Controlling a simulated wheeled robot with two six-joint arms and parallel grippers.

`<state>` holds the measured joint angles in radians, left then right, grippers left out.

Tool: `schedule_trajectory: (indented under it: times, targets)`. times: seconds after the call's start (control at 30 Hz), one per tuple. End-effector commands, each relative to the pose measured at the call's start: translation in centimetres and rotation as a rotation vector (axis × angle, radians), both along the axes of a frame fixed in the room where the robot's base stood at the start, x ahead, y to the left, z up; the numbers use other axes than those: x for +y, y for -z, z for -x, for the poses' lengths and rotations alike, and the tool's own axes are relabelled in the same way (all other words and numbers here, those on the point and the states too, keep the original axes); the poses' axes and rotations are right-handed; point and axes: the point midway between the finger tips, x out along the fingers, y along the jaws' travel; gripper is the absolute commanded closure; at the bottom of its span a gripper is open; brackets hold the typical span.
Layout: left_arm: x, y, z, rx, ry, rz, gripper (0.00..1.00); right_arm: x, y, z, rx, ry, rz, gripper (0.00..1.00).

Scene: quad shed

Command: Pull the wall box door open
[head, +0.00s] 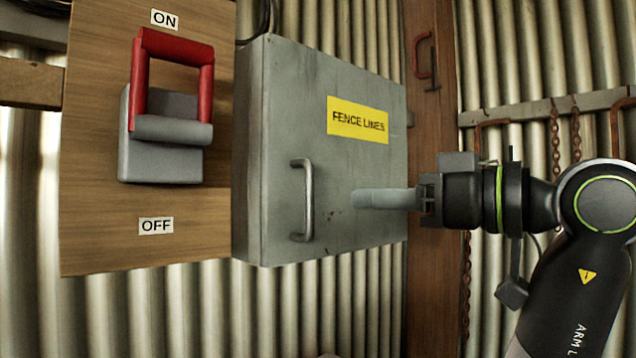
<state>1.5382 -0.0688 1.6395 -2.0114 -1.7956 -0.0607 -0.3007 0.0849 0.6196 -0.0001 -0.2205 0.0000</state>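The wall box (250,150) is a grey metal cabinet in the middle of the head view. Its door (290,110) faces me, carries a yellow "FENCE LINES" label (358,120), and looks shut. A grey bar handle (308,200) stands upright near the door's left edge.
A wooden board (95,205) left of the box carries a red-handled lever switch (172,75) with ON and OFF labels. A brown post (432,260) stands right of the box. Rusty chains (556,135) hang from a rail at the right. Corrugated metal wall lies behind.

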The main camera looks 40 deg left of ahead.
Motion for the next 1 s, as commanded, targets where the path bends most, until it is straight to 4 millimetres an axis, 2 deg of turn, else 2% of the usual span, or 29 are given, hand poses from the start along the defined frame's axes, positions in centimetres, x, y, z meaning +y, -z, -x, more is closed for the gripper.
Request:
schedule_trajectory:
  times: [0.03, 0.2, 0.43, 0.6, 0.9, 0.93, 1.0]
  targets:
    - [1.1, -0.3, 0.2, -0.001, -0.004, 0.000, 0.67, 0.0, -0.9, 0.0, 0.000, 0.000, 0.000, 0.64]
    - [4.5, -0.5, 0.5, 0.000, -0.005, 0.000, 0.67, 0.1, -2.6, 0.0, -0.001, 0.000, -0.001, 0.64]
    - [8.0, -0.3, 0.9, 0.001, -0.003, -0.001, 0.67, 0.2, -4.3, -0.1, -0.001, 0.001, -0.003, 0.64]
    - [9.1, -0.1, 1.0, 0.001, -0.001, -0.002, 0.67, 0.6, -4.7, -0.1, -0.002, 0.002, -0.007, 0.64]
    - [9.3, 0.0, 1.0, 0.001, 0.000, -0.002, 0.67, 0.8, -4.7, -0.1, -0.003, 0.003, -0.010, 0.64]
    - [9.3, 0.0, 1.0, 0.001, 0.000, -0.002, 0.69, 0.8, -4.7, -0.1, -0.003, 0.003, -0.010, 0.64]
    - [9.3, 0.0, 1.0, 0.001, 0.000, -0.002, 0.78, 0.8, -4.7, -0.1, -0.003, 0.003, -0.009, 0.64]
